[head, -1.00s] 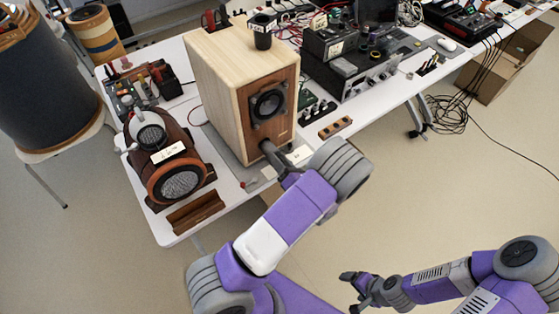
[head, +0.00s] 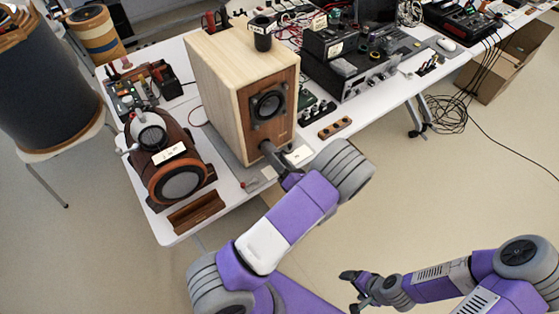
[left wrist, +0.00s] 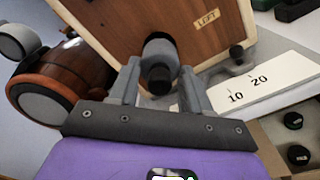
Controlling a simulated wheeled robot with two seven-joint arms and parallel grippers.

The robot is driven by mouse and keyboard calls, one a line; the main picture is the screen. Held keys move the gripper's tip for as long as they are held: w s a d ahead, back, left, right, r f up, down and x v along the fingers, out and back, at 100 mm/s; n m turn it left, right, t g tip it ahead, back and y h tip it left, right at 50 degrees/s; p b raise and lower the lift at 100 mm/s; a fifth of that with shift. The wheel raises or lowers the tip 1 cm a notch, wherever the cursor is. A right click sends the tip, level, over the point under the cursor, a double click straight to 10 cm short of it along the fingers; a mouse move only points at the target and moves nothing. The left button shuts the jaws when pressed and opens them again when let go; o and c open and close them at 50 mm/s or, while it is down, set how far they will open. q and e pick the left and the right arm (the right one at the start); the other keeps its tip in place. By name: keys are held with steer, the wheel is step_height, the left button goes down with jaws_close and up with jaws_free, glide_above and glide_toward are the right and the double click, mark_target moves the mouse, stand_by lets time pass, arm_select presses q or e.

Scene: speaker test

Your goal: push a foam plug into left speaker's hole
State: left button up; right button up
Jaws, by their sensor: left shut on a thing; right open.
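The left speaker (head: 218,95) is a pale wooden box with a brown front and a dark round driver (head: 268,104). A label reading LEFT (left wrist: 207,18) shows on its front in the left wrist view. My left gripper (head: 268,150) is at the lower part of this front. In the left wrist view its fingers (left wrist: 158,88) are shut on a dark foam plug (left wrist: 158,78), against or very near the front. The hole is hidden, so I cannot tell how deep the plug sits. My right gripper (head: 352,282) is open and empty, off the table's front edge.
A brown drum-shaped device (head: 180,180) stands left of the speaker, with a wooden tray (head: 196,212) in front. A dark cup (head: 262,36) stands on the speaker. A wooden strip (head: 335,128) and black equipment (head: 350,75) lie to the right. A numbered card (left wrist: 245,85) is beside the plug.

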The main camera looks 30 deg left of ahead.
mark_target(270, 151)
arm_select(q)
steer(key=shift+x, duration=1.5)
stand_by(0.4)
steer(key=shift+p, duration=0.3)
stand_by(0.4)
steer(key=shift+x, duration=1.1)
stand_by(0.3)
steer(key=o, duration=1.3)
steer(key=shift+c, duration=0.2)
